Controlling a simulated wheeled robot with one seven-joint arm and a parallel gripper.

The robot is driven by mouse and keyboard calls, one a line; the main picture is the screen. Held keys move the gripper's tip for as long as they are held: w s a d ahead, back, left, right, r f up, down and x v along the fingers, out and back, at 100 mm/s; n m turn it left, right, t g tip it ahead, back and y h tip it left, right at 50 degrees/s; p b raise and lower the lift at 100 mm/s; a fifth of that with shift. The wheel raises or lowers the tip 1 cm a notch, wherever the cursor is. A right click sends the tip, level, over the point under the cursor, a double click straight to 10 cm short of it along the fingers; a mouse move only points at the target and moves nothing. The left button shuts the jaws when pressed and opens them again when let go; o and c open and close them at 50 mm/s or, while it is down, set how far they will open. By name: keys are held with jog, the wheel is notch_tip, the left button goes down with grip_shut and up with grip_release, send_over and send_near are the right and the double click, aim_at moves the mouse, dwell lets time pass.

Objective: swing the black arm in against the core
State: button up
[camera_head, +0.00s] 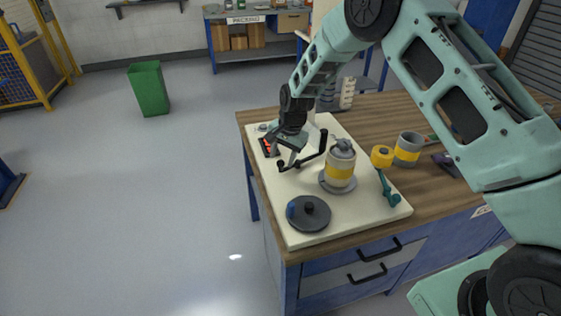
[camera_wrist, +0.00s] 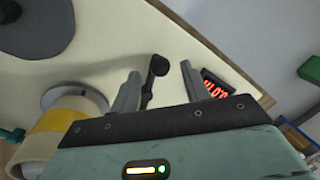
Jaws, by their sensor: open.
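The black arm (camera_head: 312,157) is a thin bar low over the cream board (camera_head: 291,224), with a short upright at its right end. The core (camera_head: 340,169) is a grey and yellow roll on a grey disc, just right of the arm. A gap shows between the bar and the core. My gripper (camera_head: 287,161) is low at the bar's left end, its fingers open. In the wrist view, my gripper's fingers (camera_wrist: 158,87) stand on either side of the black arm's rounded end (camera_wrist: 158,66), with gaps. The core (camera_wrist: 62,133) is at lower left there. The rest of the arm is hidden.
A black disc (camera_head: 309,214) with a blue mark lies at the board's front. A teal arm with a yellow roller (camera_head: 382,157) stands right of the core. A red-lit display (camera_head: 268,147) is left of my gripper. A grey and yellow mug (camera_head: 408,149) stands behind right.

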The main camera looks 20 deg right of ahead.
aim_at(280, 164)
jog(key=shift+w+a+f+p, duration=0.15)
jog(key=shift+f, duration=0.9)
jog(key=shift+w+a+f+p, duration=0.15)
jog(key=shift+f, duration=0.85)
jog(key=shift+c, duration=0.4)
